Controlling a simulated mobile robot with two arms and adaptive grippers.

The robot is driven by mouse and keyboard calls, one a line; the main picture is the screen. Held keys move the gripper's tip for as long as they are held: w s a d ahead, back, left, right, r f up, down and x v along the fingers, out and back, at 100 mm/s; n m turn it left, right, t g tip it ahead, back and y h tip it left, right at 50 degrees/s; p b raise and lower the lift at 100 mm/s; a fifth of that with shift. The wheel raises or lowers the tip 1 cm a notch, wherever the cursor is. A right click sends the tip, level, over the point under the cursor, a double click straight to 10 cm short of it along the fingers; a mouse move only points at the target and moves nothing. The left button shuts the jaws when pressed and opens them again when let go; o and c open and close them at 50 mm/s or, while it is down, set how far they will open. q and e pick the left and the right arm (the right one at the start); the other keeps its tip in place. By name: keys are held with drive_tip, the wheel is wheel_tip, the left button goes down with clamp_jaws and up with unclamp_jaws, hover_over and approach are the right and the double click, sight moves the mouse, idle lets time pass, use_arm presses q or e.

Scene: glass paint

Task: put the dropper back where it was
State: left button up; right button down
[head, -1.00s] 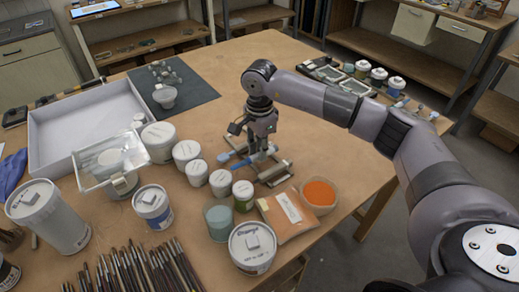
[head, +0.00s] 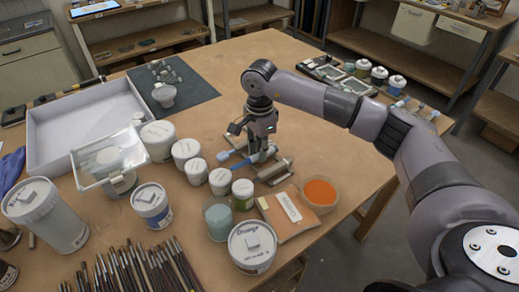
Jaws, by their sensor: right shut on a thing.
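My right gripper (head: 261,155) points down over the middle of the table, low above a small wooden rack (head: 276,173). It is shut on the dropper (head: 239,165), whose blue end sticks out to the left of the fingers, above or against the rack. The gripper hides part of the dropper, and I cannot tell whether it touches the rack. My left gripper is not in view.
White lidded jars (head: 187,153) stand close to the left of the rack. A bowl of orange powder (head: 320,194), a packet (head: 287,216) and a glass of pale liquid (head: 218,220) are in front.

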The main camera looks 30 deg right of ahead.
drive_tip(key=shift+f, duration=0.2)
drive_tip(key=c, duration=1.4)
unclamp_jaws()
